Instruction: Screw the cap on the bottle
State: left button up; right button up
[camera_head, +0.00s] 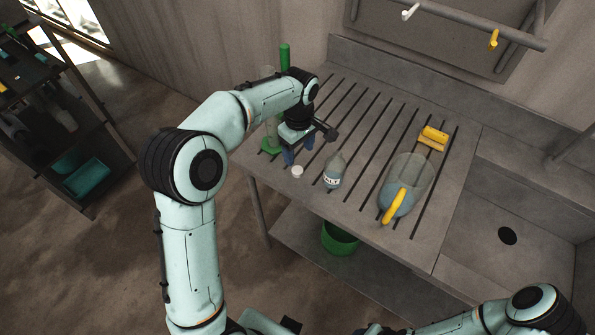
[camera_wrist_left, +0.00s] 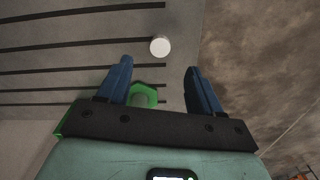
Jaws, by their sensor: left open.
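A small white cap (camera_head: 297,172) lies on the slatted worktop near its front left edge. It shows as a white disc in the left wrist view (camera_wrist_left: 160,46), beyond the fingertips and between their lines. The bottle (camera_head: 334,170), clear grey with a pale label, stands upright to the right of the cap; its neck looks uncapped, but it is too small to be sure. My left gripper (camera_head: 299,149) is above the worktop just behind the cap, its blue fingers apart and empty (camera_wrist_left: 158,66). My right arm enters at the bottom right; its gripper is not shown.
A clear cylinder with a green base (camera_head: 269,147) stands close behind my left gripper. A grey-blue jug with a yellow handle (camera_head: 395,203) and a yellow object (camera_head: 432,138) are to the right. A sink (camera_head: 524,228) lies at far right; a green bucket (camera_head: 340,238) sits below.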

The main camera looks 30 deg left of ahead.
aim_at(297, 169)
pick_arm(q)
jog(key=shift+f, duration=1.65)
jog(key=f, duration=0.5)
jog(key=shift+w+a+f, duration=0.1)
jog(key=shift+a+f, duration=0.05)
jog(key=shift+a, duration=0.2)
jog(key=c, duration=1.1)
